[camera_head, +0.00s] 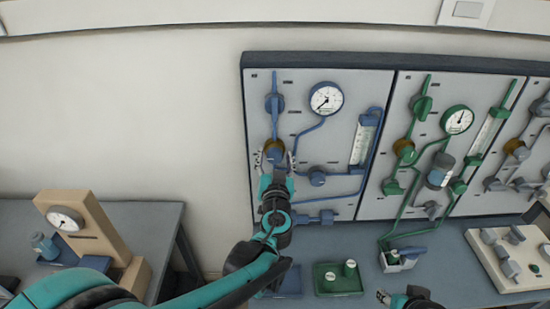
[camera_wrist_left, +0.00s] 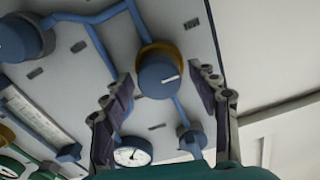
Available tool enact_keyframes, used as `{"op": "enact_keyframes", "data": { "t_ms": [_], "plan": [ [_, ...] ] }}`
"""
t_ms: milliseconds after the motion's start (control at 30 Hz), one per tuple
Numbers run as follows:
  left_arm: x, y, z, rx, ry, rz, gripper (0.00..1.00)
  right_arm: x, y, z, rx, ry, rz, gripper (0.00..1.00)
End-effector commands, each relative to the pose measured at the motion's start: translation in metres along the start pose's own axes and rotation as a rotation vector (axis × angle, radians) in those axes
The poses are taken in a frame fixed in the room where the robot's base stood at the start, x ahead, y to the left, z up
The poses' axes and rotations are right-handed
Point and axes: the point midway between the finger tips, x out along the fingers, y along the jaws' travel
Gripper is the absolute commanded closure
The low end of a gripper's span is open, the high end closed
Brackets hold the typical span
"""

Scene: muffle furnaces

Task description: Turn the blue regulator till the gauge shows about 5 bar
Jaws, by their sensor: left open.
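The blue regulator (camera_wrist_left: 158,76), a round knob with a white mark and a brass collar, sits on the left grey panel. In the head view its brass part (camera_head: 275,146) shows just above my left gripper (camera_head: 276,160). That gripper is open, with one finger on each side of the knob; the wrist view shows gaps on both sides. The round white gauge (camera_head: 326,98) is up and right of the regulator; its dark needle points to the lower left, the figures too small to read. The gauge is partly cut off in the wrist view (camera_wrist_left: 133,156). My right gripper (camera_head: 392,297) is low, partly in view.
Blue pipes, another blue knob (camera_head: 317,176) and a flow tube (camera_head: 362,142) are on the same panel. A green-piped panel (camera_head: 419,150) adjoins it. A green tray (camera_head: 338,289) and a beige valve board (camera_head: 493,262) are on the bench below. A beige gauge stand (camera_head: 95,229) is at left.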

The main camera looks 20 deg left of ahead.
Motion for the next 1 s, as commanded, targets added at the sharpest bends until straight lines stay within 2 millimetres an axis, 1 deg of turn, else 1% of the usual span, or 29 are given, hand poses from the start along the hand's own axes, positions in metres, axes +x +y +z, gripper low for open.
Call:
{"op": "enact_keyframes", "data": {
  "t_ms": [33,67,100,167,200,233,467,667,867,1000],
  "plan": [
    [-0.0002,0.0,0.0,0.0,0.0,0.0,0.4,-0.0001,0.0,-0.0001,0.0,0.0,0.0,0.6],
    [-0.0002,0.0,0.0,0.0,0.0,0.0,0.48,-0.0001,0.0,-0.0001,0.0,0.0,0.0,0.6],
    [-0.0002,0.0,0.0,0.0,0.0,0.0,0.59,-0.0001,0.0,-0.0001,0.0,0.0,0.0,0.6],
    [-0.0003,0.0,0.0,0.0,0.0,0.0,0.75,-0.0001,0.0,-0.0001,0.0,0.0,0.0,0.6],
    [-0.0003,0.0,0.0,0.0,0.0,0.0,0.85,-0.0001,0.0,-0.0001,0.0,0.0,0.0,0.6],
    [-0.0003,0.0,0.0,0.0,0.0,0.0,0.91,-0.0001,0.0,-0.0001,0.0,0.0,0.0,0.6],
    [-0.0003,0.0,0.0,0.007,0.0,0.0,0.91,-0.0001,0.0,-0.0001,0.0,0.0,0.0,0.6],
    [-0.0003,0.0003,0.0,0.062,0.0,0.0,0.91,-0.0007,0.0,-0.0005,0.0,0.0,0.0,0.6],
    [-0.0004,0.0008,0.0,0.191,0.0,0.0,0.91,-0.0019,0.0,-0.0013,0.0,0.0,0.0,0.6],
    [-0.0004,0.0013,0.0002,0.315,0.0,0.0,0.91,-0.0028,0.0,-0.002,0.0,0.0,0.0,0.6]
  ]
}}
